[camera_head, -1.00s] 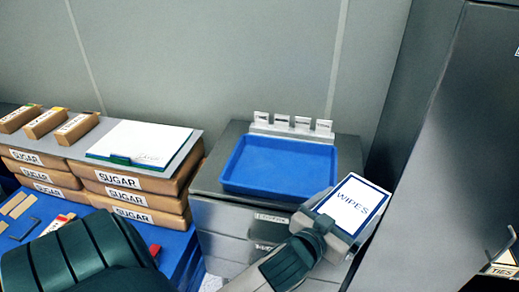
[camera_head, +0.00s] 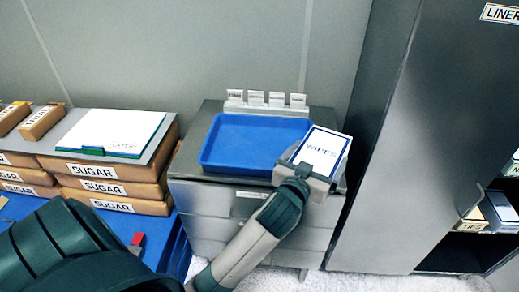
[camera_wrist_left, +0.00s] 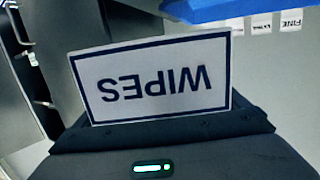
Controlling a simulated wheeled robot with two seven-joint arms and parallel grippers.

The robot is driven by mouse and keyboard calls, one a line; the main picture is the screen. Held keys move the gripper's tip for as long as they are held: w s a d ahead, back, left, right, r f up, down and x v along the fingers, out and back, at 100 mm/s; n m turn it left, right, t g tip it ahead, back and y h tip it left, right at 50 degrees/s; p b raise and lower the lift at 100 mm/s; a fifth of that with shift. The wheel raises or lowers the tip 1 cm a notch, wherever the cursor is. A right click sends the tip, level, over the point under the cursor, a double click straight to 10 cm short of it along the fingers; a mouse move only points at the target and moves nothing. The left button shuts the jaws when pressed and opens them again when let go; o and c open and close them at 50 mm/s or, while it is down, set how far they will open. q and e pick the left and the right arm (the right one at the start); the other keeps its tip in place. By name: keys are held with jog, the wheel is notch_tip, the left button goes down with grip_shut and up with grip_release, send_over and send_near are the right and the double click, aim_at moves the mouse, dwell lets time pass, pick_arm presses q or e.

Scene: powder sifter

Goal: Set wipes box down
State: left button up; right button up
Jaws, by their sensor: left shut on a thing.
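The wipes box (camera_head: 322,152) is white with a blue border and the word WIPES on its top. My left gripper (camera_head: 308,174) is shut on it, at the right end of the steel drawer cabinet (camera_head: 193,168). The box is just right of the blue tray (camera_head: 212,158); I cannot tell whether it touches the cabinet top. In the left wrist view the box (camera_wrist_left: 152,80) fills the middle, its label upside down, with the blue tray (camera_wrist_left: 215,8) at the top edge. My right gripper is not in view.
Small label cards (camera_head: 256,99) stand in a holder behind the tray. Sugar packs (camera_head: 100,187) with a white notebook (camera_head: 112,132) above them are on the left. A tall grey cabinet (camera_head: 385,150) stands close on the right, with an open shelf holding a TIES box (camera_head: 470,222).

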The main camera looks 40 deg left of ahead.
aim_at(316, 128)
pick_arm(q)
jog(key=w+a+n+y, duration=0.1)
jog(key=w+a, duration=0.1)
jog(key=w, duration=0.1)
jog(key=w+a+r+n+y, duration=0.1)
jog(key=w+a, duration=0.1)
jog(key=w, duration=0.1)
jog(key=w+a+g+y, duration=0.1)
jog(key=w+a, duration=0.1)
jog(key=w, duration=0.1)
jog(key=shift+w+a+r+n, duration=0.15)
jog(key=shift+w+r+n, duration=0.05)
jog(key=shift+w+n, duration=0.2)
jog(key=w+a+n+g+y, duration=0.1)
jog(key=w+a+y, duration=0.1)
jog(key=w, duration=0.7)
jog(key=shift+a+n+y, duration=0.15)
jog(key=shift+n+y, duration=0.15)
jog(key=shift+y, duration=0.2)
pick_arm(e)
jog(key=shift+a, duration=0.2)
pick_arm(q)
jog(key=shift+r, duration=0.1)
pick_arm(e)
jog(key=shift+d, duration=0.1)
pick_arm(q)
jog(key=shift+s+a, duration=0.1)
jog(key=shift+s, duration=0.05)
